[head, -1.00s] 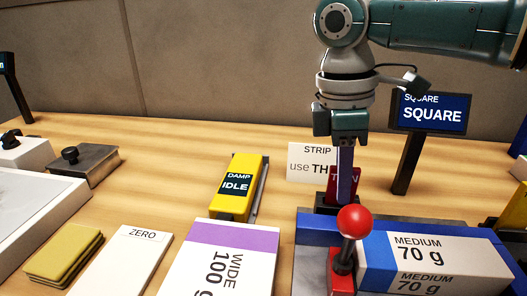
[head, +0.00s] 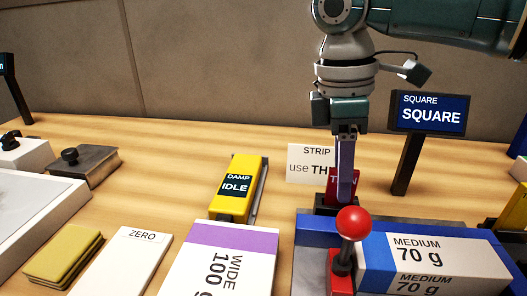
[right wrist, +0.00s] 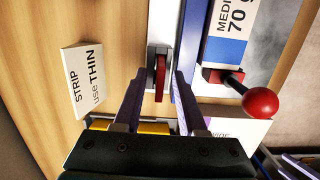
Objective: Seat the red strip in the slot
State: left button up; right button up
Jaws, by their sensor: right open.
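The red strip (head: 334,184), lettered THIN, stands upright at the dark slot block (head: 324,208) at the back of the blue-edged station; its lower end meets the block, and I cannot tell how deep it sits. My right gripper (head: 345,198) comes down from above and its fingers hide part of the strip. In the right wrist view, the red strip (right wrist: 160,78) lies between the two open fingers, with a gap on each side. My left gripper is not in view.
A red-knobbed lever (head: 353,223) stands close in front of the slot block. A MEDIUM 70 g ream (head: 435,254) lies right of it. A STRIP use THIN card (head: 307,163) stands behind, and a SQUARE sign (head: 430,113) stands to the right.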

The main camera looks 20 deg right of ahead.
jog(key=r, duration=0.7)
jog(key=a+r, duration=0.1)
jog(key=r, duration=0.2)
jog(key=shift+w+r+p, duration=0.25)
jog(key=shift+w+p, duration=0.1)
jog(key=shift+a+f, duration=0.1)
